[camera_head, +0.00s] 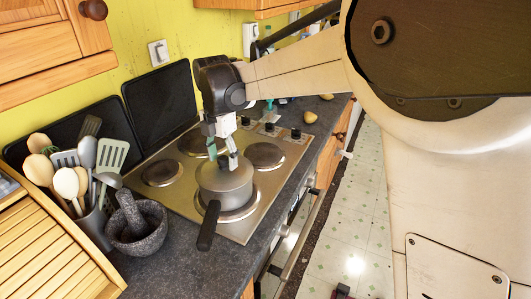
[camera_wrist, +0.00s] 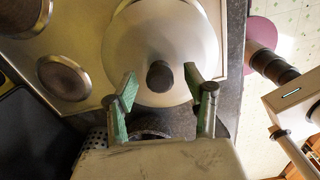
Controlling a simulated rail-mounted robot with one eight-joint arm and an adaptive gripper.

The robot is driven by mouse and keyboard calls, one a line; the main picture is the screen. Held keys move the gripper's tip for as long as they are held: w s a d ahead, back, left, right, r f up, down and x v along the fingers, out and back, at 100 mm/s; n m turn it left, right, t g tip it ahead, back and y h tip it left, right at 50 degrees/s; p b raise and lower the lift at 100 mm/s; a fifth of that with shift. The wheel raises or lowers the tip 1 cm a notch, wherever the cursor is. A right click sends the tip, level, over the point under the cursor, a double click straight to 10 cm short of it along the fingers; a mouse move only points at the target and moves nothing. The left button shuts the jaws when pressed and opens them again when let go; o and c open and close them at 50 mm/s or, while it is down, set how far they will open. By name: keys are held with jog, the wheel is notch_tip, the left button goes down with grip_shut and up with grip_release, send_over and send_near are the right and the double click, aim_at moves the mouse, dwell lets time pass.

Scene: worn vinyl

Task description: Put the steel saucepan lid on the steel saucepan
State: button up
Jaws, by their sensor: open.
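The steel saucepan (camera_head: 234,196) stands on a front hob plate, its black handle (camera_head: 208,226) pointing toward the counter's front. The steel saucepan lid (camera_head: 222,178) lies over the pan's top and looks level. In the wrist view the round lid (camera_wrist: 190,45) has a dark knob (camera_wrist: 160,75) and hides the pan beneath it. My gripper (camera_head: 222,154) is just above the lid, pointing down. In the wrist view my gripper (camera_wrist: 161,80) is open, with one green finger on each side of the knob and gaps between. Whether the lid is fully seated is hard to tell.
The steel hob (camera_head: 180,200) has other bare plates. A stone mortar (camera_head: 137,232) with pestle and a utensil holder (camera_head: 96,225) stand left of the pan. Dark panels (camera_head: 160,100) lean on the wall behind. Small yellowish items (camera_head: 310,117) lie at the counter's far end.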

jog(key=shift+r, duration=0.2)
dwell(0.3)
jog(key=shift+r+p, duration=2.15)
jog(key=shift+r, duration=1.7)
notch_tip(320, 180, up, 11)
jog(key=s+d+m+t+b, duration=0.15)
jog(key=s+d+m, duration=0.25)
jog(key=d+m, duration=0.6)
jog(key=s+d+f+m+t+b, duration=0.1)
jog(key=s+d+f+m+t, duration=0.1)
jog(key=s+d+f+m, duration=0.5)
jog(key=s+d+f+m+t+b, duration=0.1)
jog(key=s+d+f+m+t, duration=0.2)
jog(key=s+d+f+m, duration=0.4)
jog(key=s+d+m, duration=0.5)
jog(key=s+d, duration=0.1)
jog(key=d, duration=0.3)
jog(key=shift+s+d+f+m+t, duration=0.2)
jog(key=shift+d+f+m+t, duration=0.1)
jog(key=shift+d+f+t, duration=0.05)
